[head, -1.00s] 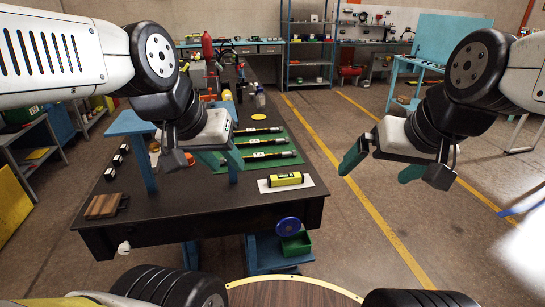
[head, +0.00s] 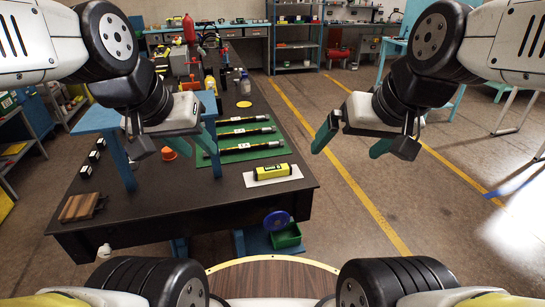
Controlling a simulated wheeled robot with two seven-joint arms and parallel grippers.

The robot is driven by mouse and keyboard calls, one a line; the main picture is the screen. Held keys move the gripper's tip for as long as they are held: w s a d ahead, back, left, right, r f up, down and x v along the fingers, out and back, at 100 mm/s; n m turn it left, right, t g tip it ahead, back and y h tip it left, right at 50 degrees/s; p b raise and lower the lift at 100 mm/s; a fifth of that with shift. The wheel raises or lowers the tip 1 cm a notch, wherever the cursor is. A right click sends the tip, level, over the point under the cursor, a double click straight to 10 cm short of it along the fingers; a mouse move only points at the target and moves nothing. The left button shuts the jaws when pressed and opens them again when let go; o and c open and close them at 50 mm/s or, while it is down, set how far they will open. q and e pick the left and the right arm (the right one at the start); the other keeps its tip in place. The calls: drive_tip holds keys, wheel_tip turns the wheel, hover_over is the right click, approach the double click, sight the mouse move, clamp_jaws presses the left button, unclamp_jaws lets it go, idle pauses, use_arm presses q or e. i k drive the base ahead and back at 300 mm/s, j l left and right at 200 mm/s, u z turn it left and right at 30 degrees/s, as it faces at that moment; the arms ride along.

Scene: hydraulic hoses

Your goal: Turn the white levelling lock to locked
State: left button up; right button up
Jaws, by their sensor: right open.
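A small white knob (head: 104,250), which looks like the levelling lock, sits on the front face of the dark workbench (head: 150,228), low at its left end. Its exact turn position is too small to read. My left gripper (head: 180,146) is above the bench, over its left part near the blue stand; one finger shows and the other is hidden, so its opening is unclear. It is well above and to the right of the knob in the picture. My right gripper (head: 352,141) is open and empty, in the air right of the bench.
A blue stand (head: 98,121), a brown wooden block (head: 80,207), a yellow level (head: 272,172) and a green mat (head: 250,152) with black hoses are on the bench. A blue disc (head: 277,220) and green bin (head: 287,237) are at its front.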

sight(104, 251)
drive_tip(key=u, duration=1.8)
drive_tip(key=l+u, duration=0.2)
drive_tip(key=u, duration=0.2)
drive_tip(key=k+l+u, duration=0.1)
drive_tip(key=u, duration=0.3)
drive_tip(key=k+l+u, duration=0.1)
drive_tip(key=l+u, duration=0.25)
drive_tip(key=k+l+u, duration=0.1)
drive_tip(key=u, duration=0.3)
